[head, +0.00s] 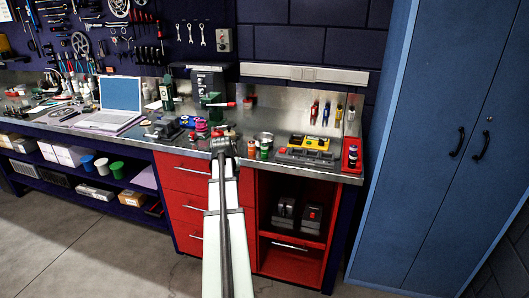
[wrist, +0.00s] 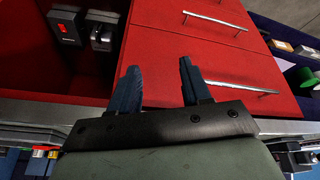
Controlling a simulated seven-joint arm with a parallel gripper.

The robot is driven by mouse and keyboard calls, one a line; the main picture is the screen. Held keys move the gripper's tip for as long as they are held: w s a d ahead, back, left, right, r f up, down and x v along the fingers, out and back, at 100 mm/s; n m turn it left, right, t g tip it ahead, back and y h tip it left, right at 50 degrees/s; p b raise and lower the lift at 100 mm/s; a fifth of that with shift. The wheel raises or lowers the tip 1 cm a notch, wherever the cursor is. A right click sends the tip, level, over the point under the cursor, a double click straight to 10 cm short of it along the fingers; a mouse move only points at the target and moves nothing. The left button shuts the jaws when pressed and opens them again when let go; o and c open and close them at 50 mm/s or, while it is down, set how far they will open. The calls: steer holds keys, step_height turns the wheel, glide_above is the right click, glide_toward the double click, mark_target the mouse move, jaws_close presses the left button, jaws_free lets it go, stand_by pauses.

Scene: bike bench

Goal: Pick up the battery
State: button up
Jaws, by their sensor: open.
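My gripper (head: 222,147) is at the front edge of the workbench, above the red drawers. In the wrist view its two dark blue fingers (wrist: 158,88) stand apart with nothing between them. No thing can be told for certain as the battery. Two dark block-shaped units sit on the open red shelf, right of and below my gripper: a grey-black one (head: 284,210) and one with a red patch (head: 312,215). The wrist view also shows the red-patched unit (wrist: 65,27) and the grey-black one (wrist: 102,36) at upper left, beyond my fingers.
The steel worktop (head: 345,176) holds small cans, a yellow tool case (head: 309,142) and a red tray (head: 352,155) at right. A laptop (head: 118,103) stands left. Red drawers (head: 186,205) with bar handles are below. Blue cabinet doors (head: 440,160) border the right; floor is clear.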

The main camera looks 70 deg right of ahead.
steer(key=s+d+r+m+h, duration=0.1)
steer(key=s+d+r, duration=0.25)
steer(key=r, duration=0.35)
steer(key=s+d+r+m+h, duration=0.1)
steer(key=s+d+r, duration=0.1)
steer(key=d+r, duration=0.35)
step_height(320, 180, up, 10)
steer(key=m+g, duration=0.1)
steer(key=m, duration=0.2)
glide_above(265, 144)
steer(key=w+a, duration=0.3)
steer(key=w, duration=0.1)
steer(key=s+f+m, duration=0.1)
steer(key=f, duration=0.2)
steer(key=d+f+m+g+y, duration=0.1)
steer(key=f+m, duration=0.1)
steer(key=f, duration=0.1)
steer(key=s+f+m+y, duration=0.1)
steer(key=f, duration=0.1)
steer(key=shift+s+d+f+g, duration=0.15)
steer(key=shift+s+f+g, duration=0.2)
steer(key=shift+f+g, duration=0.05)
steer(key=shift+x, duration=2.65)
steer(key=shift+s, duration=0.15)
jaws_close()
